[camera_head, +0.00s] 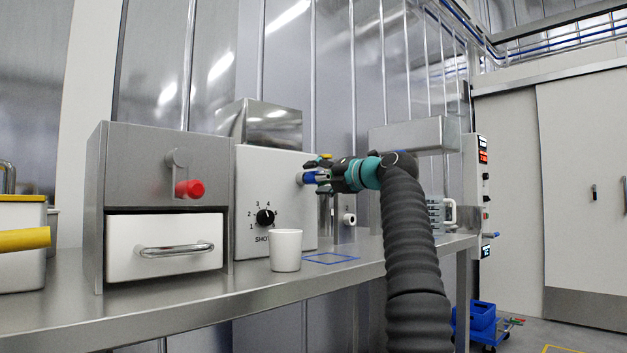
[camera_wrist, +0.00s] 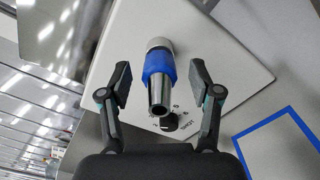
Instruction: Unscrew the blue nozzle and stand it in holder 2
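The blue nozzle (camera_wrist: 159,64) has a blue collar and a metal tube and sits on a white fitting on the front of the white dosing machine (camera_head: 272,179). In the head view the nozzle (camera_head: 309,177) is a small blue patch at the machine's face. My gripper (camera_wrist: 160,72) is open, with one finger on each side of the blue collar. Gaps show between the fingers and the nozzle, so nothing is held. In the head view my gripper (camera_head: 324,176) is at the nozzle, partly covered by its own links.
A white cup (camera_head: 286,250) stands on the steel counter (camera_head: 232,298), beside a blue square outline (camera_head: 331,258). A grey unit with a red knob (camera_head: 189,188) and a white drawer (camera_head: 165,246) stands left. A dial (camera_head: 265,217) is on the machine face. Racked items (camera_head: 436,212) stand right, behind my arm.

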